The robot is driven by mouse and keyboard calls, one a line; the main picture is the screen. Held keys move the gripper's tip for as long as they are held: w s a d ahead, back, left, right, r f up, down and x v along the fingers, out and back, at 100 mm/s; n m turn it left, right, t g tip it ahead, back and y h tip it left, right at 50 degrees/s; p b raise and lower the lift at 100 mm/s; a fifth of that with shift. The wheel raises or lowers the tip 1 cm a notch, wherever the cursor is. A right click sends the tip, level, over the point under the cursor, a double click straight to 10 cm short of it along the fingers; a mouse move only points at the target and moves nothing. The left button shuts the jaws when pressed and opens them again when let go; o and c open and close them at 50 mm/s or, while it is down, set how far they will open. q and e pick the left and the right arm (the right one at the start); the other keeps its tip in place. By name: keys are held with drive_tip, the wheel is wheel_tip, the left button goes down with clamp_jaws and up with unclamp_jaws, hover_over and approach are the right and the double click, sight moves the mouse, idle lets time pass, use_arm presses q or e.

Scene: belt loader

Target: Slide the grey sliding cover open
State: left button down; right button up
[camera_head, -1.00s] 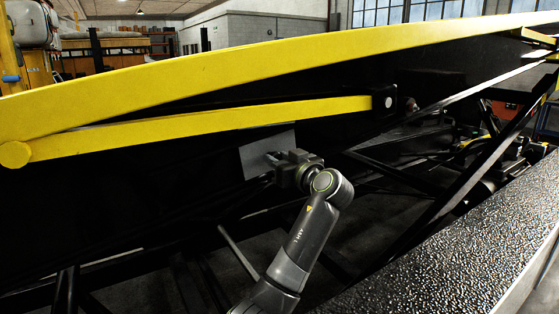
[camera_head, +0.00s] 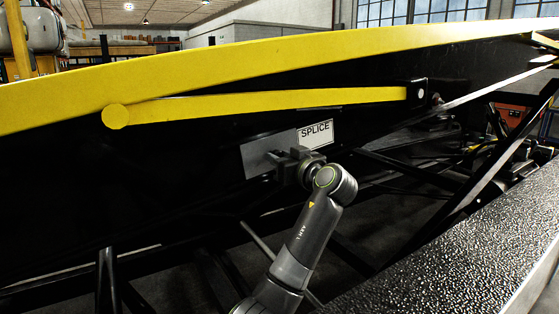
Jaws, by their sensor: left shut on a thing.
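The grey sliding cover (camera_head: 256,157) is a flat plate on the black side of the belt loader, near the middle of the view. My left gripper (camera_head: 281,158) is at the right part of the cover and is shut on it; its jaws hide the exact spot held. A white label reading "SPLICE" (camera_head: 315,134) shows just right of the cover, above and behind the gripper. My right gripper is not in view.
A long yellow rail (camera_head: 300,57) and a yellow bar (camera_head: 270,102) run above the cover. Dark frame struts lie below and to the right. A textured black surface (camera_head: 450,250) with a pale edge fills the lower right.

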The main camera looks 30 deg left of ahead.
use_arm(q)
drive_tip(key=c, duration=1.5)
unclamp_jaws()
drive_tip(key=shift+w+d, duration=0.3)
drive_tip(key=shift+w, duration=0.2)
drive_tip(key=shift+o, duration=2.1)
drive_tip(key=shift+s+a+r, duration=0.1)
drive_tip(key=shift+s, duration=0.1)
drive_tip(key=shift+d, duration=0.2)
drive_tip(key=b+v, duration=0.6)
drive_tip(key=v, duration=1.1)
drive_tip(key=shift+s, duration=0.2)
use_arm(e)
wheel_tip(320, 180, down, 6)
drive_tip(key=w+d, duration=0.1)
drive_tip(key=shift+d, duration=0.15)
